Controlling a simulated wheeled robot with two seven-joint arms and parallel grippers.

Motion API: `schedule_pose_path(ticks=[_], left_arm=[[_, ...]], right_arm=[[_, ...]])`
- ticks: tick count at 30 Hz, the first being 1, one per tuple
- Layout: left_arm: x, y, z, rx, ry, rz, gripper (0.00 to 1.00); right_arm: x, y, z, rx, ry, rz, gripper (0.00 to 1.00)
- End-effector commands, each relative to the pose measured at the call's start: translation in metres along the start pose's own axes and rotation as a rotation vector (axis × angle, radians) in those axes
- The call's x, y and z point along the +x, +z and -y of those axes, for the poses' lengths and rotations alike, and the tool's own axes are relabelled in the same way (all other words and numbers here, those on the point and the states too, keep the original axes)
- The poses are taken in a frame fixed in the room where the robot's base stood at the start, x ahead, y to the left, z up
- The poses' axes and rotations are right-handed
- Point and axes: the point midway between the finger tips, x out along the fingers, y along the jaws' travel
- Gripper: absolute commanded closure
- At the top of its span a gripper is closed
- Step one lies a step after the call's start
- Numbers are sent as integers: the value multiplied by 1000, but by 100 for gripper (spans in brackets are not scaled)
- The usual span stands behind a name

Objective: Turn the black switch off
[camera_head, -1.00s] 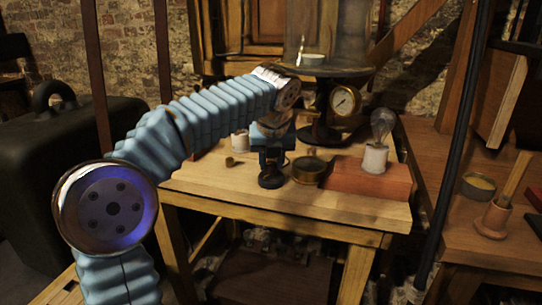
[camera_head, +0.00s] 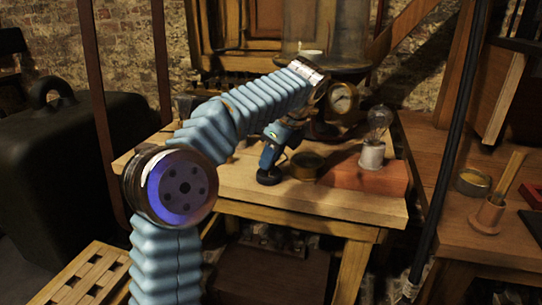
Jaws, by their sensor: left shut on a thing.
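The black switch (camera_head: 268,177) has a round dark base and stands near the front edge of the wooden table. My left gripper (camera_head: 271,163) points down at it from above, tilted. The left gripper is shut on the upper part of the switch. Its fingers hide that part, so I cannot tell the lever's position. My right gripper is out of view.
A bulb (camera_head: 379,124) in a white holder stands on a red-brown block (camera_head: 366,176). A brass gauge (camera_head: 342,98) is behind. The table's front left (camera_head: 225,183) is clear.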

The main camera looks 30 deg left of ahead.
Motion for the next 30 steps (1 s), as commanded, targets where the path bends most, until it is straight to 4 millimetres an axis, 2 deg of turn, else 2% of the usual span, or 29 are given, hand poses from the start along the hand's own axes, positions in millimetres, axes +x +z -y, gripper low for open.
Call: schedule_pose_path(ticks=[15, 30], left_arm=[[-1, 1, 3, -371, 149, 1, 100], [-1, 2, 3, -479, 192, 0, 100]], right_arm=[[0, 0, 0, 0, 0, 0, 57], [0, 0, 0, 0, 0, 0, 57]])
